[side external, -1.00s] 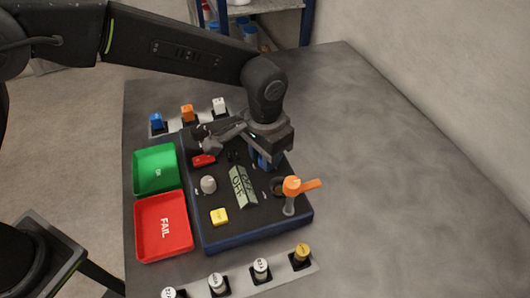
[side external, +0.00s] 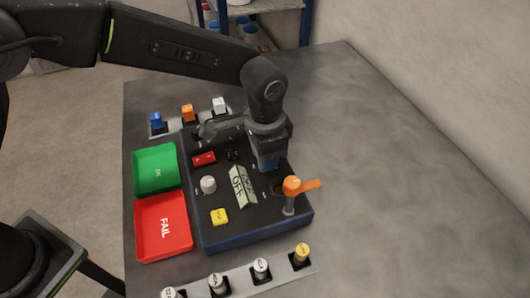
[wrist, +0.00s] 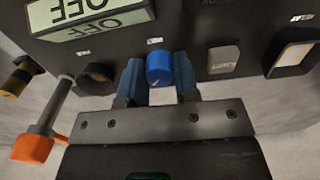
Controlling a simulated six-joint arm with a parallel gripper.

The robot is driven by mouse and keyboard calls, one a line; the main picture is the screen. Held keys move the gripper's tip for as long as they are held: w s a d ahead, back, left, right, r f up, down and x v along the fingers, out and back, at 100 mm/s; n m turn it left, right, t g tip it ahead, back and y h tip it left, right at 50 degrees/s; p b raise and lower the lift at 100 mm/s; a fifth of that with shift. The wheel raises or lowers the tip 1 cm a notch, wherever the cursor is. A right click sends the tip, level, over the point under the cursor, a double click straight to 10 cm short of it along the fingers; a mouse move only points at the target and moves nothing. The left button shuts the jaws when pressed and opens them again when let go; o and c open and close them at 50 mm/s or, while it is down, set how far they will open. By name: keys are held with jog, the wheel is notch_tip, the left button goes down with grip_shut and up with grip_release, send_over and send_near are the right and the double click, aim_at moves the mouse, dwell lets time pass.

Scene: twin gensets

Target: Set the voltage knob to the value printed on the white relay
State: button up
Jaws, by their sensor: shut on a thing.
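In the wrist view a blue knob (wrist: 159,68) on the dark panel sits between the two blue fingers of my gripper (wrist: 160,78). The gripper is shut on this knob, which carries a small white mark. In the side view my gripper (side external: 268,160) reaches down to the panel, and its body hides the knob. The white relay (side external: 220,104) stands at the back, rightmost of a row with an orange relay (side external: 188,112) and a blue relay (side external: 156,120). Its print is too small to read. The panel display (side external: 242,186) reads OFF.
An orange-handled lever (side external: 300,186) stands close in front of my gripper. The panel (side external: 238,222) also carries a grey knob (side external: 208,184), a red switch (side external: 204,159) and a yellow button (side external: 219,216). Green (side external: 154,168) and red FAIL (side external: 163,226) trays lie left. Table right is clear.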

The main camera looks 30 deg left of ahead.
jog(key=o, duration=0.9)
notch_tip(320, 180, up, 14)
jog(key=shift+f, duration=0.1)
dwell(0.5)
